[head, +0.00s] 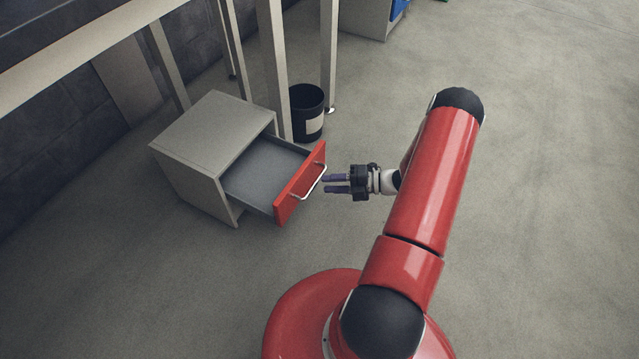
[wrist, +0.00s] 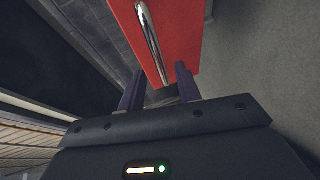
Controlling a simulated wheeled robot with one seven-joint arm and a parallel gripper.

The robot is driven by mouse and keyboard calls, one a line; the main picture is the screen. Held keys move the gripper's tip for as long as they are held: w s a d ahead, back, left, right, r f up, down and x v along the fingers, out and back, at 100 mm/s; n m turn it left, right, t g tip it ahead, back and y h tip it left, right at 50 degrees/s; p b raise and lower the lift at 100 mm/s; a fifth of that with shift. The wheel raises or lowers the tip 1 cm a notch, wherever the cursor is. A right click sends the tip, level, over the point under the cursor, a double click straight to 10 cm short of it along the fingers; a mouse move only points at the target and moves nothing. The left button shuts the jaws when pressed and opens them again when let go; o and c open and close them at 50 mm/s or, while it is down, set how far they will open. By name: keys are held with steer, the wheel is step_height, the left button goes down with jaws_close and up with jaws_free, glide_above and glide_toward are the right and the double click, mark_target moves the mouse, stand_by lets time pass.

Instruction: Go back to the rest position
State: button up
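My gripper (head: 336,184) is open and empty, with its two fingers pointing left at the drawer. In the wrist view its fingers (wrist: 160,88) stand apart, with the silver handle (wrist: 150,40) just beyond them. The red drawer front (head: 300,183) faces my gripper and carries the handle, which also shows in the head view (head: 313,184). The drawer (head: 262,168) is pulled out of the grey cabinet (head: 200,150), and the part of its inside that shows is empty. The fingertips are close to the handle; I cannot tell whether they touch it.
A black bin (head: 307,112) with a pale label stands behind the drawer, beside the table legs (head: 273,70). A long table edge (head: 80,55) crosses the upper left. Another grey cabinet (head: 366,17) stands at the back. The floor (head: 550,160) to the right is clear.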

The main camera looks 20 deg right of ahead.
steer(key=shift+v, duration=1.25)
steer(key=s+a+r+n+g+h+p, duration=0.15)
steer(key=a+r+n+g+h, duration=0.35)
steer(key=r+n, duration=0.65)
steer(key=s+a+r+n+g+h+p, duration=0.1)
steer(key=s+a+r+n+g, duration=0.2)
steer(key=a+r+n, duration=0.65)
steer(key=s+a+r+n+t+h+p, duration=0.1)
steer(key=s+r+n+t+h, duration=0.1)
steer(key=s+r+n+h, duration=0.2)
steer(key=s+a+r+n+t+h+p, duration=0.1)
steer(key=s+r+n+t+h, duration=0.2)
steer(key=s+r+n, duration=0.8)
step_height(320, 180, up, 6)
steer(key=n, duration=0.7)
steer(key=shift+f+h, duration=0.15)
steer(key=shift+h, duration=0.25)
